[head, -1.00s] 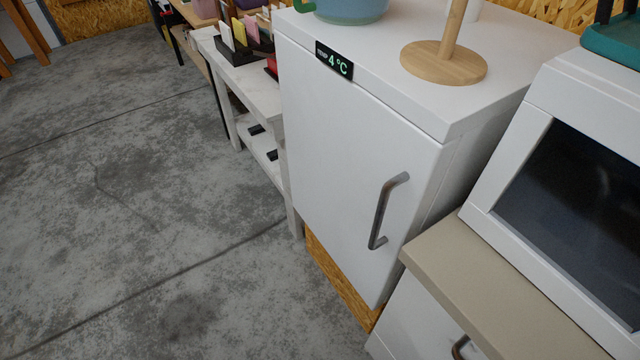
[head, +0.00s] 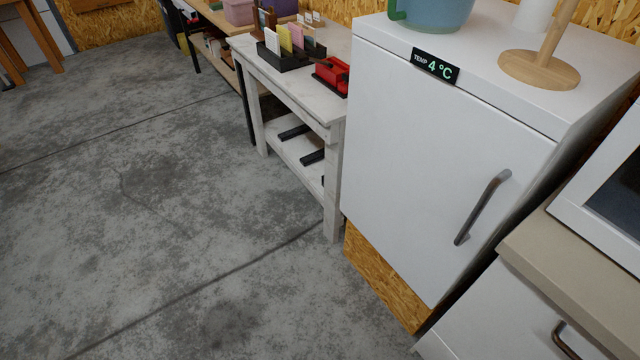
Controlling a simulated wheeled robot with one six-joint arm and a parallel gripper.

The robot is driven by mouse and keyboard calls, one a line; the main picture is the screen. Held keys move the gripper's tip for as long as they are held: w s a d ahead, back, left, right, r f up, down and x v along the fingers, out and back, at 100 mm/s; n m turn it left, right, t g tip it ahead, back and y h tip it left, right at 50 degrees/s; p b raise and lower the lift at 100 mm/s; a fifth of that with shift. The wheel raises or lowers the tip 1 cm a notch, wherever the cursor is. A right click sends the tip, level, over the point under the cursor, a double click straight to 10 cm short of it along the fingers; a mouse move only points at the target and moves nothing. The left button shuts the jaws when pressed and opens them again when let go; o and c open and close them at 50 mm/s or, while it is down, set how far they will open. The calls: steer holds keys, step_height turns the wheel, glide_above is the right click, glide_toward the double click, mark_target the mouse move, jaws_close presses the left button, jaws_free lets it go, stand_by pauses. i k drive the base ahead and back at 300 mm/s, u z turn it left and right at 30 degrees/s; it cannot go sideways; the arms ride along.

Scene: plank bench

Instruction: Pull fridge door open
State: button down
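The white fridge stands on a wooden chipboard base (head: 385,277) at the right of the head view. Its door (head: 430,165) is shut and flush with the body. A grey metal bar handle (head: 482,208) is fixed upright near the door's right edge. A black display (head: 435,66) at the top reads 4 °C. My gripper is not in view, and nothing touches the handle.
A beige counter (head: 575,245) with a white drawer front and handle (head: 564,340) adjoins the fridge at right. A white table (head: 300,97) with a card holder and red item stands at left. A wooden stand (head: 539,70) and blue-green pot (head: 437,12) sit on top. The concrete floor (head: 150,200) in front is clear.

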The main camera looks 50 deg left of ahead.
mark_target(432, 170)
steer(key=u, duration=2.7)
steer(key=k, duration=1)
steer(key=z, duration=0.95)
steer(key=i, duration=1.05)
steer(key=u, duration=0.9)
steer(key=k, duration=0.65)
steer(key=z, duration=0.95)
